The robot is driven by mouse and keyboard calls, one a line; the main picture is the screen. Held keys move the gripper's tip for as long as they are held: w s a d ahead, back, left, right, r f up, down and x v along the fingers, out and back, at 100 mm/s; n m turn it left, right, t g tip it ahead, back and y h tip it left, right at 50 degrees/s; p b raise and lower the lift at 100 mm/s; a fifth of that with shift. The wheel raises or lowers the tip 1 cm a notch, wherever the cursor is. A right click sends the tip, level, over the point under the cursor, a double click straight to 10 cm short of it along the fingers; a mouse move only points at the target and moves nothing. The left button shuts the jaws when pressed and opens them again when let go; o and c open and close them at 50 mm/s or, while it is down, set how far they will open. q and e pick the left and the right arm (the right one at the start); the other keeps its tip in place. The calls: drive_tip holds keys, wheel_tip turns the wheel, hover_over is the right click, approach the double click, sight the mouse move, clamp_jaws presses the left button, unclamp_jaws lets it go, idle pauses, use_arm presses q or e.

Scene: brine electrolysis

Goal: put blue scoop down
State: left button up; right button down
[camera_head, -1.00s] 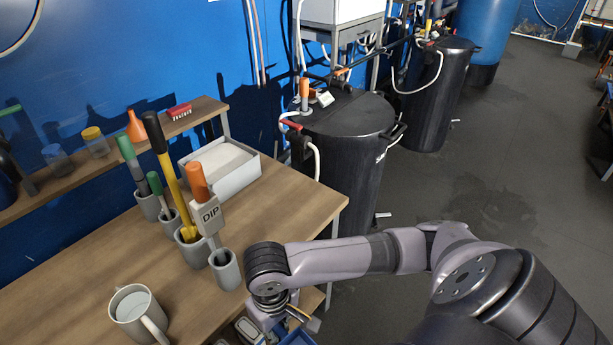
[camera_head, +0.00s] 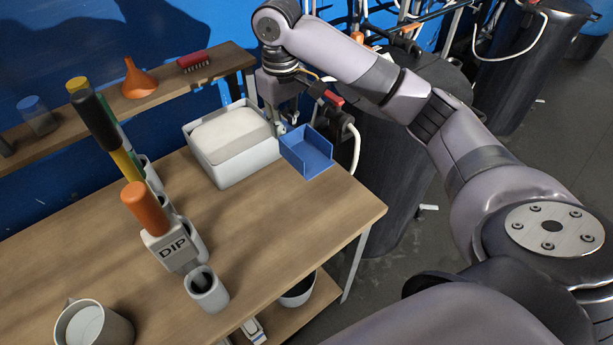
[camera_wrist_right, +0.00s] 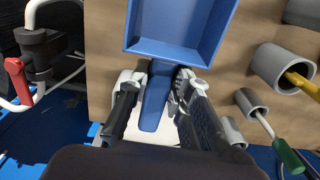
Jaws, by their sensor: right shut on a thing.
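The blue scoop (camera_head: 306,153) is at the back right of the wooden table (camera_head: 290,225), beside the white box. My right gripper (camera_head: 281,122) is shut on its handle. In the right wrist view, the fingers of my right gripper (camera_wrist_right: 157,98) sit on both sides of the scoop's handle (camera_wrist_right: 152,115), and the wide open pan (camera_wrist_right: 180,32) points away from the wrist. I cannot tell whether the scoop touches the tabletop or hangs just above it. My left gripper is not in view.
A white box (camera_head: 235,162) stands just left of the scoop. Grey holders (camera_head: 207,290) with tools, including the DIP tool (camera_head: 168,248), and a mug (camera_head: 92,325) stand at the left. The tabletop in front of the scoop is clear. A black tank (camera_head: 395,190) stands beyond the right edge.

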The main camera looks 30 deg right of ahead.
drive_tip(key=shift+w+d+f, duration=0.1)
drive_tip(key=shift+d+f, duration=0.05)
drive_tip(key=shift+f, duration=0.65)
wheel_tip(320, 180, down, 9)
drive_tip(key=p, duration=0.1)
hover_over(290, 191)
wheel_tip(290, 191, down, 4)
drive_tip(key=shift+f, duration=0.45)
wheel_tip(290, 191, down, 3)
drive_tip(key=shift+f, duration=0.6)
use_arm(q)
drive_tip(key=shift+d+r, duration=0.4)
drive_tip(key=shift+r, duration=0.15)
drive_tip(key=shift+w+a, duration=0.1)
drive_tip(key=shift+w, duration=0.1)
